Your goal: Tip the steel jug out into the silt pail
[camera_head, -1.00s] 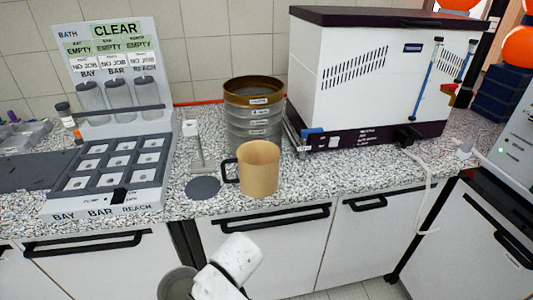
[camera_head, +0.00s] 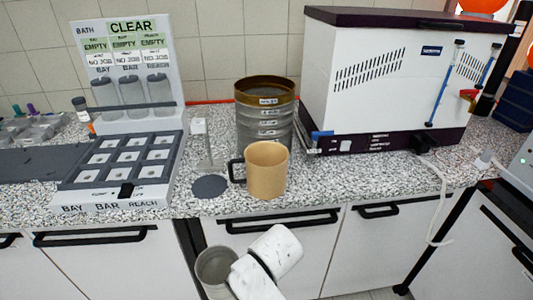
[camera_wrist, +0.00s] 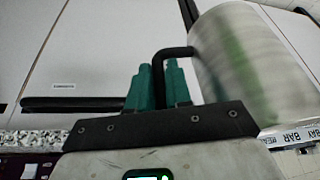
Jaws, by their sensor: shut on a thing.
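The steel jug (camera_head: 215,268) is a grey cylinder at the bottom of the head view, in front of the cabinet doors and below the counter top. Its open mouth faces up, roughly upright; its contents cannot be made out. In the wrist view, which looks upside down, the jug (camera_wrist: 245,65) is at the right with a black handle. My gripper (camera_wrist: 158,78) has green fingers shut on that handle. The fingers are hidden in the head view. No vessel is clearly labelled as the silt pail; a tan vessel with a black handle (camera_head: 266,172) stands on the counter.
A sieve stack (camera_head: 264,118) stands behind the tan vessel. A dark disc (camera_head: 209,187) lies to its left. A rack labelled BAY BAR REACH (camera_head: 121,178) is at left, a white machine (camera_head: 385,80) at right. Cabinet handles (camera_head: 283,219) project near the jug.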

